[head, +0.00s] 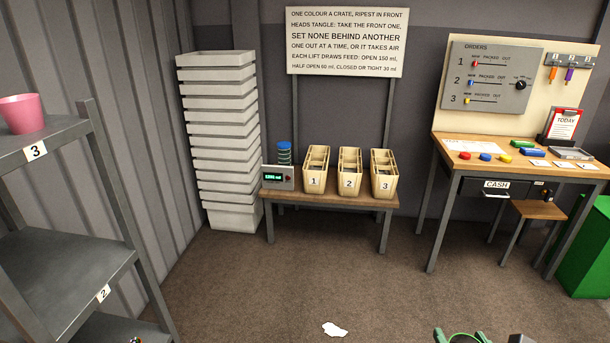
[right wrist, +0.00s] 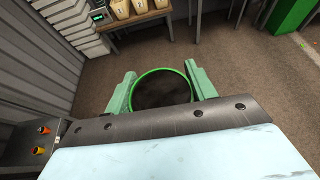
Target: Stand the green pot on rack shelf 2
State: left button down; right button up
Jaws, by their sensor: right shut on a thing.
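The green pot (right wrist: 162,88) is seen from above in the right wrist view, with a bright green rim and dark inside. My right gripper (right wrist: 163,84) has pale green fingers on both sides of it and is shut on it. In the head view only the tops of this gripper (head: 461,338) show at the bottom edge, right of the middle. Rack shelf 2 (head: 60,265) is the grey shelf at the left with the "2" tag on its edge. Its visible part is bare, and the gripper is well to its right. My left gripper is not in view.
A pink pot (head: 21,113) stands on shelf 3 (head: 45,140), above shelf 2. A grey rack post (head: 120,205) stands at the shelf's corner. A bench (head: 330,200) with several numbered crates is at the back. The brown floor (head: 270,285) between is mostly clear, with a white scrap (head: 334,329).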

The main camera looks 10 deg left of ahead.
aim_at(66, 281)
jog(key=i, duration=1.85)
jog(key=u, duration=4.1)
jog(key=i, duration=0.5)
